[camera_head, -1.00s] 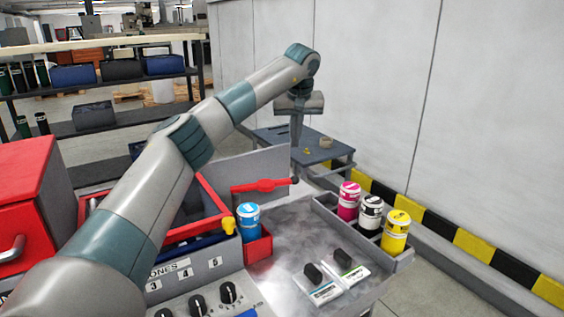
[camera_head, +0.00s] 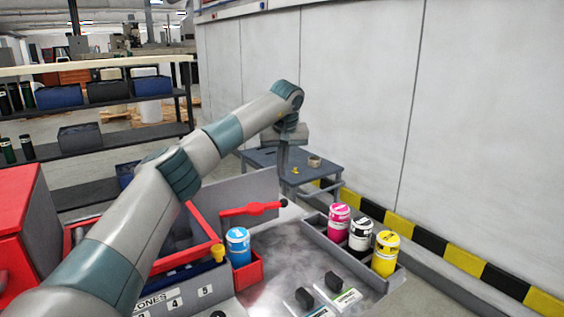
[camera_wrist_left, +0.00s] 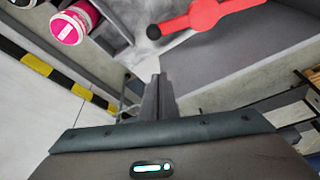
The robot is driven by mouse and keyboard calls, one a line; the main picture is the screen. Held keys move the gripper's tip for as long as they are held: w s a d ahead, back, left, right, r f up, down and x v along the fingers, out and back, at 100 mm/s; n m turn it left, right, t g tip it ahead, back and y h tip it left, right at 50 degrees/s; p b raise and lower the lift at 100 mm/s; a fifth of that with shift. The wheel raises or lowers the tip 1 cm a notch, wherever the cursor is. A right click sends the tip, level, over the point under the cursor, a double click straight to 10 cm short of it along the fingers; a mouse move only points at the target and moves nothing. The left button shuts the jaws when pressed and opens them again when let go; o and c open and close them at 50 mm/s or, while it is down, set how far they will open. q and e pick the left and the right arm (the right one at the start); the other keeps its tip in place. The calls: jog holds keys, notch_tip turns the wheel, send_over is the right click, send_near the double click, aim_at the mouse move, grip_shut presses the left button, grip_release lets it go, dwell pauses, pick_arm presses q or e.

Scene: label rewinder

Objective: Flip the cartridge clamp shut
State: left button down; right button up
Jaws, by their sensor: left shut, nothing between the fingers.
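The cartridge clamp looks like a red lever with a black knob (camera_head: 253,209), lying roughly level behind the cyan cartridge (camera_head: 238,248) on the machine. In the left wrist view the red lever (camera_wrist_left: 205,17) crosses the top, its black knob towards the left. The cyan cartridge stands upright in a red holder (camera_head: 249,271). My left gripper (camera_head: 284,178) points down beyond the lever, near its knob end. In the left wrist view its fingers (camera_wrist_left: 157,78) are together and empty, with a visible gap between their tips and the knob. My right gripper is out of view.
A grey tray (camera_head: 318,232) at the right holds magenta (camera_head: 340,219), black (camera_head: 360,234) and yellow (camera_head: 385,254) cartridges. A grey upright panel (camera_head: 240,192) stands behind the lever. A small table (camera_head: 262,158) lies beyond. The metal top between holder and tray is largely bare.

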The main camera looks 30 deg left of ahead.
pick_arm(q)
notch_tip(320, 180, down, 7)
jog(key=s+d+p, duration=0.1)
jog(key=p, duration=0.4)
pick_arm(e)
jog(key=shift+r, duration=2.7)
pick_arm(q)
jog(key=shift+s+d+f, duration=0.1)
jog(key=shift+s, duration=0.1)
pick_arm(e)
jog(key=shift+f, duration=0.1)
